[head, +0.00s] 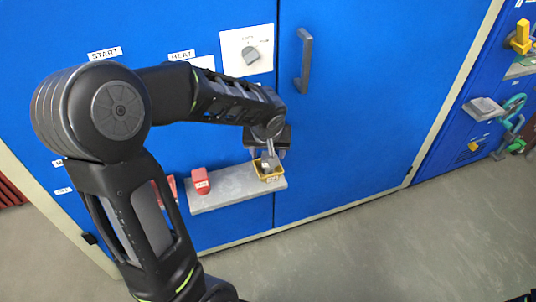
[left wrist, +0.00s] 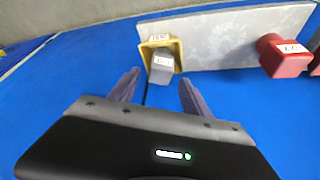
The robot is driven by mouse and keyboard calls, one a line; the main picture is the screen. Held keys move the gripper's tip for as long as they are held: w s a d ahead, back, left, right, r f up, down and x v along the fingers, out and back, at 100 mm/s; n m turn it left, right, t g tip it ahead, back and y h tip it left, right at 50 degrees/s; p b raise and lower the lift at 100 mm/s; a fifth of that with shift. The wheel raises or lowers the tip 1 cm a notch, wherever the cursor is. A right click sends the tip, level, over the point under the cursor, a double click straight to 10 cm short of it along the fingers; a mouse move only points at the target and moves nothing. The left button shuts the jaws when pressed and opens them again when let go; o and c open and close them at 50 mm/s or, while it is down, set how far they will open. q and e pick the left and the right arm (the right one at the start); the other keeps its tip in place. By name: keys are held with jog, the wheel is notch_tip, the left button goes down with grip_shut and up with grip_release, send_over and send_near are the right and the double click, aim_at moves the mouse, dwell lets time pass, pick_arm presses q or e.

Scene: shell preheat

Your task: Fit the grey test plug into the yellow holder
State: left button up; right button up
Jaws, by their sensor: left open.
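The yellow holder (head: 276,176) sits at the right end of a grey shelf on the blue cabinet front. It also shows in the left wrist view (left wrist: 148,49). The grey test plug (left wrist: 161,68) is at the yellow holder, its block end standing out of the opening toward my gripper; how deep it sits I cannot tell. My left gripper (head: 268,154) is in front of the holder. In the left wrist view its two fingers (left wrist: 158,78) are spread, with the plug just beyond the tips and a gap visible. My right gripper is not in view.
The grey shelf (head: 232,188) also bears a red holder (head: 201,181), with another red part (head: 167,188) further left, partly behind my arm. A cabinet handle (head: 304,60) and a dial panel (head: 247,50) are above. Open floor lies below right.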

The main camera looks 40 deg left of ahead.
pick_arm(q)
jog(key=v, duration=0.7)
jog(key=shift+p, duration=0.4)
jog(key=s+d+f+m+g+h, duration=0.25)
jog(key=d+f+m+h, duration=0.2)
jog(key=d+f, duration=1.45)
jog(key=s+d+f+h, duration=0.1)
jog(key=s+d+f, duration=0.3)
jog(key=s+f, duration=0.3)
jog(key=s+d+f+h, duration=0.1)
jog(key=s+d+f, duration=0.3)
jog(key=s+f, duration=0.3)
jog(key=shift+s+f, duration=0.25)
jog(key=shift+f, duration=0.05)
jog(key=shift+g, duration=0.25)
